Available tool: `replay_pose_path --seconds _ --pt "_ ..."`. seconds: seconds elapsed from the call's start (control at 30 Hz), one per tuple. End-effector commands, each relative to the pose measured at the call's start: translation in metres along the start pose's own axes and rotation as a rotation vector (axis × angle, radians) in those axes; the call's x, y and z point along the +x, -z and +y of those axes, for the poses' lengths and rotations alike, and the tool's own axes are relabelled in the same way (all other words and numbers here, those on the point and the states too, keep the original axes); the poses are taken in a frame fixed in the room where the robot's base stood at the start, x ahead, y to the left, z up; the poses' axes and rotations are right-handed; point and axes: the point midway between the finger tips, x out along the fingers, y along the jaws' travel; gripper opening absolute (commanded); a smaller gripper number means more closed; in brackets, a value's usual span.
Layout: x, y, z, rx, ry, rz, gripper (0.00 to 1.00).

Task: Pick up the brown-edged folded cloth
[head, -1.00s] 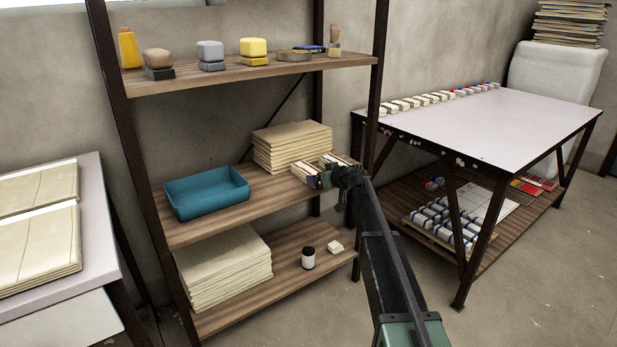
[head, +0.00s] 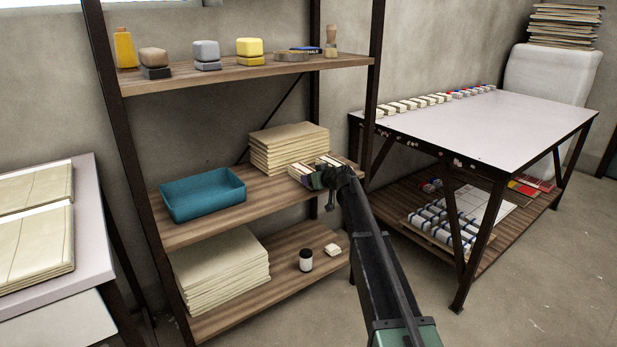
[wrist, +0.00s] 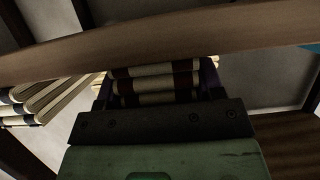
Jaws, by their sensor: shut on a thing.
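Small cream folded cloths (head: 303,170) with dark edges lie at the right front of the middle shelf. In the wrist view, cream cloths with brown bands (wrist: 160,84) are stacked between the two fingers of my gripper (wrist: 158,88). My gripper is shut on them; its fingers lie along both sides of the stack. In the head view my gripper (head: 316,180) is at the shelf's front edge, and my wrist hides part of the cloths. I cannot tell whether the held cloths touch the shelf. More dark-banded cloths (wrist: 50,98) lie to the left in the wrist view.
A blue tray (head: 203,196) stands left on the middle shelf (head: 182,236). A large cream cloth stack (head: 289,148) is behind the small cloths. A dark shelf post (head: 371,100) rises close to my arm's right. A jar (head: 306,260) stands on the shelf below.

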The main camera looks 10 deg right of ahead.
Motion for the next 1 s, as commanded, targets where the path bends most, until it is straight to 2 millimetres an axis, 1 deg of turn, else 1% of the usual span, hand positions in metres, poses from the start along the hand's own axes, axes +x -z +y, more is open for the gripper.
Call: replay_pose_path --seconds 0.17,0.27,0.37,0.47,0.7,0.8,0.9,1.0 --pt "-0.003 0.007 0.000 0.000 0.000 0.000 0.32" --pt "-0.007 0.017 0.000 0.000 0.000 0.000 0.32" --pt "-0.014 0.034 0.000 0.000 0.000 0.000 0.32" --pt "-0.024 0.059 0.000 0.000 0.000 0.000 0.32" --pt "-0.056 0.134 0.000 0.000 0.000 0.000 0.32" --pt "-0.066 0.160 0.000 0.000 0.000 0.000 0.32" --pt "-0.074 0.178 0.000 0.000 0.000 0.000 0.32" --pt "-0.077 0.186 0.000 0.000 0.000 0.000 0.32"
